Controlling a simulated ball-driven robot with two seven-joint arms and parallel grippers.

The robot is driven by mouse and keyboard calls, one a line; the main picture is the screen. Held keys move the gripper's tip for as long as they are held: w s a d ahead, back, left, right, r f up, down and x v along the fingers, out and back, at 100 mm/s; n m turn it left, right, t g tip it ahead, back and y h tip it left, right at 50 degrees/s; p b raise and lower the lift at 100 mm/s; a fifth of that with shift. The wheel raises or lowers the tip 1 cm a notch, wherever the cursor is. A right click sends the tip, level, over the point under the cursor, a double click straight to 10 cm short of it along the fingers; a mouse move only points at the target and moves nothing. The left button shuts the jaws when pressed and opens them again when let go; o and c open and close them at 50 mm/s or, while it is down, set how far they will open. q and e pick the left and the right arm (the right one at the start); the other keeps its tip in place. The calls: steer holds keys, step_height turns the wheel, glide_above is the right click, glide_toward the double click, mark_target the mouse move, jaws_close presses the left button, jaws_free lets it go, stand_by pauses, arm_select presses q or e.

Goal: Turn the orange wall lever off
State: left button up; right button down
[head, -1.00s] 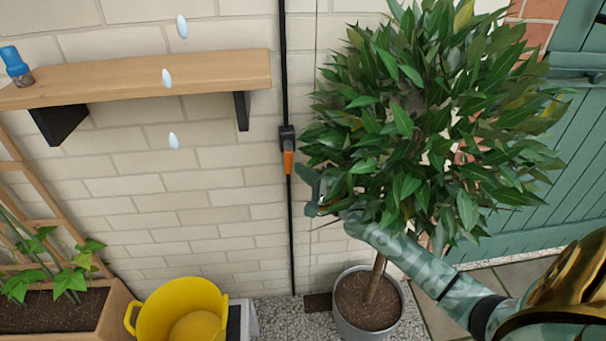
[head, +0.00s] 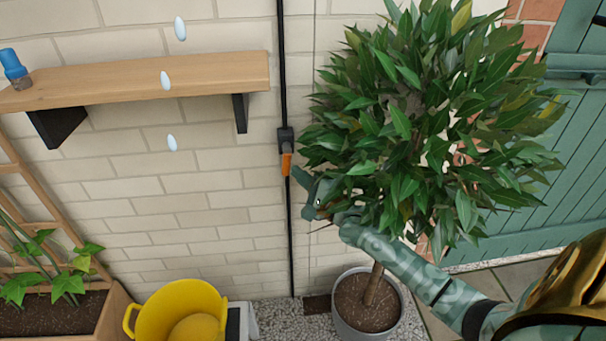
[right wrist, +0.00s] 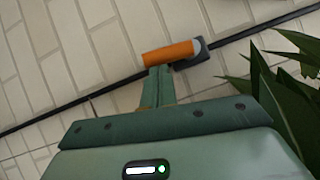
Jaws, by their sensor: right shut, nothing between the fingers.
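The orange lever (head: 286,164) sits on a dark box on the black vertical pipe (head: 291,230) on the brick wall, and its handle points down. In the right wrist view the orange lever (right wrist: 168,52) lies just beyond my fingertips. My right gripper (head: 298,174) is shut and empty, a little below and to the right of the lever, close to the pipe. In the right wrist view the shut fingers (right wrist: 159,72) reach up to the lever's lower side; I cannot tell whether they touch it. My left gripper is not in view.
A leafy potted tree (head: 420,130) stands right of the pipe, its leaves close around my right arm. A wooden shelf (head: 150,82) with a blue-topped object (head: 14,68) is on the left. A yellow tub (head: 180,310) stands below, beside a planter (head: 110,310).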

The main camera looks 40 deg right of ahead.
steer(key=a+m+t, duration=0.1)
steer(key=m, duration=0.1)
steer(key=w+f+m+t+h+b, duration=0.1)
steer(key=m, duration=0.1)
steer(key=shift+a, duration=0.35)
arm_select(q)
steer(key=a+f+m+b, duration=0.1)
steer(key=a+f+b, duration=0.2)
steer(key=b, duration=0.2)
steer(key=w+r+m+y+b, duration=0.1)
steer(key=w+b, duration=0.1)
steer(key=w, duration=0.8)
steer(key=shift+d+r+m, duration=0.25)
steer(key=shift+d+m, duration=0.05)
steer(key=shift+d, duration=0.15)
arm_select(e)
steer(key=w+a+r+m+h, duration=0.1)
steer(key=a+m+h, duration=0.1)
steer(key=m+h, duration=0.4)
steer(key=w+a+r+m+h, duration=0.1)
steer(key=m+h, duration=0.6)
steer(key=m, duration=0.7)
steer(key=shift+w+a+r, duration=0.3)
steer(key=shift+w+a, duration=0.15)
steer(key=shift+a, duration=0.35)
